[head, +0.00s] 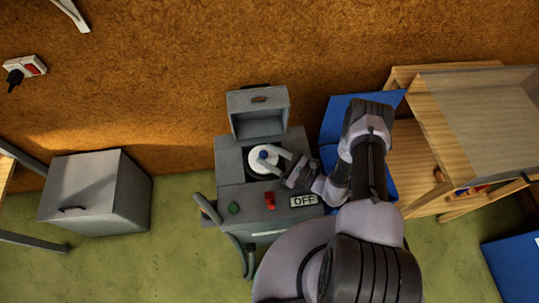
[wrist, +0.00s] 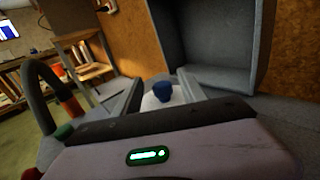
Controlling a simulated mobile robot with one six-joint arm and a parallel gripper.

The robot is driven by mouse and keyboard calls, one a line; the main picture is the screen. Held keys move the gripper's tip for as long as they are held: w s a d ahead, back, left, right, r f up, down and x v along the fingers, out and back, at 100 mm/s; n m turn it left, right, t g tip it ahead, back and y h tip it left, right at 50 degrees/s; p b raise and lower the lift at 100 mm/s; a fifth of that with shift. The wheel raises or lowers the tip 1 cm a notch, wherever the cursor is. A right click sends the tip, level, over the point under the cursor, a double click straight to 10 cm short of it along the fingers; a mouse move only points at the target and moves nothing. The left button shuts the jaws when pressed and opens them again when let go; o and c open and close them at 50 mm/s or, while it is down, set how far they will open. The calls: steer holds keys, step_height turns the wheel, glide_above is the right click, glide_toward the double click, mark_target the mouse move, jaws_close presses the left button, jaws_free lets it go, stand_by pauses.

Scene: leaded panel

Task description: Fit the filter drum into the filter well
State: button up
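The gripper looks open and holds nothing.
The grey machine (head: 229,178) has its hatch (head: 258,118) open behind the drum. Its front carries a green button (head: 234,208), a red switch (head: 270,201) and an OFF sign (head: 303,201). A grey cabinet (head: 90,195) stands left; wooden furniture (head: 410,170) stands right.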

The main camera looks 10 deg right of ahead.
steer(key=shift+s+d+r+p, duration=0.15)
steer(key=shift+d+r+p, duration=0.05)
steer(key=shift+r+p, duration=0.25)
steer(key=shift+s+d+r+p, duration=0.1)
steer(key=shift+d+r+p, duration=0.1)
steer(key=shift+r+p, duration=0.2)
steer(key=p+v, duration=0.1)
steer(key=v, duration=0.9)
steer(key=shift+s+f, duration=0.15)
steer(key=shift+f, duration=0.05)
steer(key=shift+s+d+r, duration=0.15)
steer(key=shift+d+r, duration=0.05)
steer(key=shift+d, duration=0.15)
steer(key=w+a+r+n+g+h, duration=0.15)
steer(key=r+n+g, duration=0.5)
steer(key=r, duration=0.65)
steer(key=a+r+n+g+h, duration=0.15)
steer(key=r+n+g, duration=0.45)
steer(key=r, duration=0.6)
steer(key=s+a+r+n+t+h, duration=0.1)
steer(key=s+r+n+t+h, duration=0.2)
steer(key=s+r, duration=0.3)
steer(key=s+a+r+n+t+h, duration=0.1)
steer(key=s+r+n+t+h, duration=0.2)
steer(key=r, duration=1)
steer(key=s+n+h, duration=0.2)
steer(key=s+n, duration=0.1)
steer(key=s, duration=0.1)
steer(key=shift+a+t+h, duration=0.35)
steer(key=shift+h, duration=0.05)
